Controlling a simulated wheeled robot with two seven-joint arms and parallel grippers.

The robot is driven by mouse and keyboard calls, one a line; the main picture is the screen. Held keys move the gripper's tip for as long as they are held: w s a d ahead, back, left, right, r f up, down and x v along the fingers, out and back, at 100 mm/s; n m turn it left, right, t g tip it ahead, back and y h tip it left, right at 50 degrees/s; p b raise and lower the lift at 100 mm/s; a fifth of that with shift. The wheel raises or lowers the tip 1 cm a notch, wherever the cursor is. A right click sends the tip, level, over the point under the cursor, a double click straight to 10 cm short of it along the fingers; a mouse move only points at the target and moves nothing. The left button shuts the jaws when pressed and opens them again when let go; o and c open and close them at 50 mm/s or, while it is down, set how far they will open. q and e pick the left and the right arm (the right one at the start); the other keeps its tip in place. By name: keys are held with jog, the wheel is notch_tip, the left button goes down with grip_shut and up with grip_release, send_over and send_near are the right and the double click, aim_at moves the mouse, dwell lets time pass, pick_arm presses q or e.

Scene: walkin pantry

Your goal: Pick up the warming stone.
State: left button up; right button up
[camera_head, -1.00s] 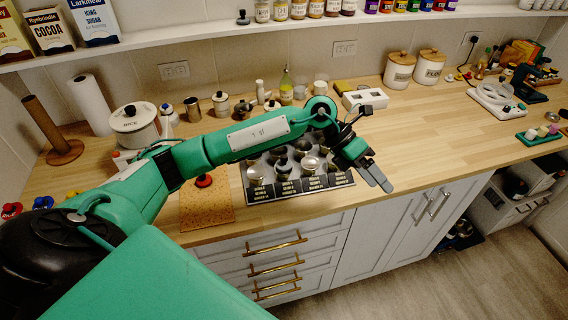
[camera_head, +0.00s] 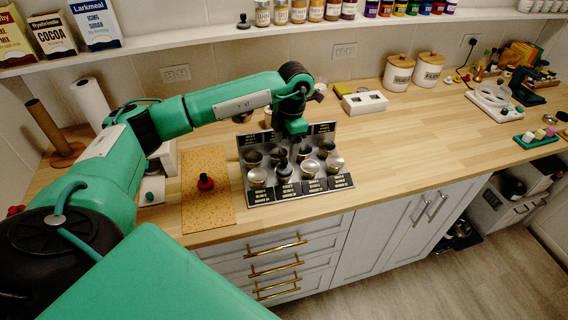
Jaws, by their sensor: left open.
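A display rack (camera_head: 262,197) on the wooden counter holds several round metal cups or weights in rows with dark labels. Among them is a dark knobbed piece (camera_head: 284,170) in the front row. I cannot tell for sure which thing is the warming stone. My left gripper (camera_head: 292,150) is open and points down over the back middle of the rack, just behind the dark knobbed piece. Its fingertips are small and partly lost among the dark cups, so contact cannot be told. My right gripper is not in view.
A cork board (camera_head: 212,213) with a red and black knobbed piece (camera_head: 205,182) lies left of the rack. A white box with two openings (camera_head: 364,103) stands behind right. Two canisters (camera_head: 398,73) stand farther back. The counter right of the rack is clear.

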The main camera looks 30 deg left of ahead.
aim_at(284, 159)
pick_arm(q)
jog(key=shift+f, duration=0.75)
jog(key=shift+f+p, duration=0.55)
jog(key=shift+p, duration=0.2)
notch_tip(284, 159, down, 3)
jog(key=shift+s+a+f+p, duration=0.1)
jog(key=shift+a+f+p, duration=0.1)
jog(key=shift+p, duration=0.65)
jog(key=shift+f, duration=0.4)
jog(key=shift+c, duration=0.2)
jog(key=c, duration=1.2)
jog(key=shift+o, duration=0.2)
jog(key=shift+r, duration=0.15)
